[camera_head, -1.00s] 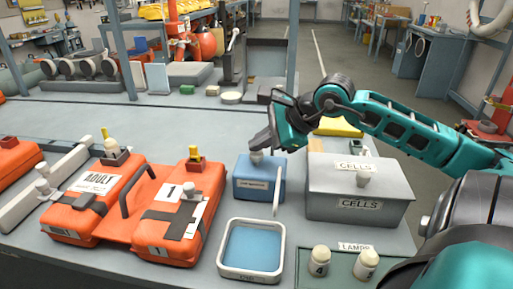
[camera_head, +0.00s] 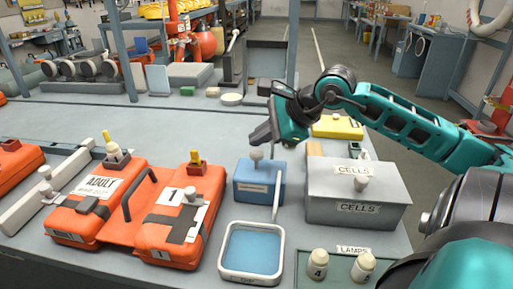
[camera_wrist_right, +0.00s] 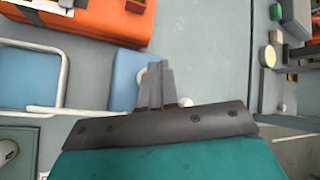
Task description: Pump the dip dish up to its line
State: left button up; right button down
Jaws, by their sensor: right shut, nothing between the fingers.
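The dip dish (camera_head: 222,262) is a white-rimmed square tray holding blue liquid (camera_head: 252,250), in front of the blue pump box (camera_head: 258,190). I cannot make out its line. A pale round knob (camera_head: 257,153) stands on a short stem on the box, and a white spout (camera_head: 277,200) reaches toward the dish. My right gripper (camera_head: 261,138) is shut and empty, just above the knob; a small gap shows. In the right wrist view, the shut fingers (camera_wrist_right: 155,85) are over the blue box (camera_wrist_right: 126,75), with the dish rim (camera_wrist_right: 62,80) to the left. My left gripper is out of view.
The grey CELLS box (camera_head: 358,190) stands close to the right of the pump. The LAMPS tray (camera_head: 338,270) with white bottles is at front right. Orange cases (camera_head: 170,235) fill the left. The bench behind the pump is mostly clear.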

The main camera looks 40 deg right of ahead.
aim_at(260, 153)
jog(key=shift+r+p, duration=0.3)
jog(key=shift+r, duration=0.25)
jog(key=shift+r+p, duration=1.05)
jog(key=shift+r, duration=1)
jog(key=shift+f, duration=0.1)
